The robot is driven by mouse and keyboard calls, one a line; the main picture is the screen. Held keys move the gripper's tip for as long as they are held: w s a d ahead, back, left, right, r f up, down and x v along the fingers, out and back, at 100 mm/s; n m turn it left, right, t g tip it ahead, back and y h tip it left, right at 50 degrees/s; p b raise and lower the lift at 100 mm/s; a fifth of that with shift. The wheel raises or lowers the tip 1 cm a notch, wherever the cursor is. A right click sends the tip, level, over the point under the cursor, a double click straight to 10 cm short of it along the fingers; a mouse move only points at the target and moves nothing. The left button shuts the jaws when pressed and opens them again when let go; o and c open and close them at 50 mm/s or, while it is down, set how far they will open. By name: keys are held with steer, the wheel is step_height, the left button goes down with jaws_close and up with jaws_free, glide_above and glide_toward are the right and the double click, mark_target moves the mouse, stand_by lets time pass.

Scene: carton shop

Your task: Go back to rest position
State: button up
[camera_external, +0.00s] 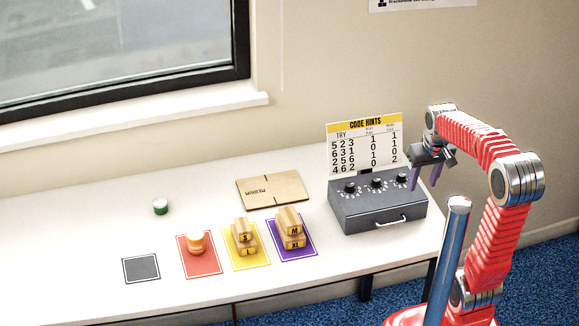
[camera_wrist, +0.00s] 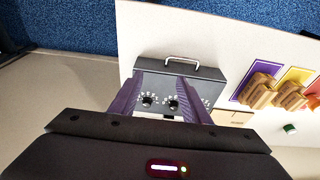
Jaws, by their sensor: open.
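My gripper (camera_external: 424,178) is open and empty, with purple fingers pointing down, above the right end of the dark grey dial box (camera_external: 385,214). In the wrist view my gripper (camera_wrist: 160,97) shows its two fingers spread, with the box (camera_wrist: 205,88) and its dials below and between them. The fingers look apart from the box, though the exact gap is hard to tell. My red arm reaches in from the right of the external view.
A code hints sign (camera_external: 364,145) stands behind the box. A flat carton (camera_external: 273,189), a green-and-white small item (camera_external: 160,207), and red (camera_external: 201,267), yellow (camera_external: 247,257), purple (camera_external: 292,247) and grey (camera_external: 141,268) mats lie left on the white table (camera_external: 90,225). Wooden stamps stand on two mats.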

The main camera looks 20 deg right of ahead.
steer(key=s+a+r+t, duration=0.1)
steer(key=s+r+t, duration=0.1)
steer(key=s, duration=0.9)
steer(key=shift+s+a+t, duration=0.15)
steer(key=shift+a+t, duration=0.05)
steer(key=shift+t, duration=0.3)
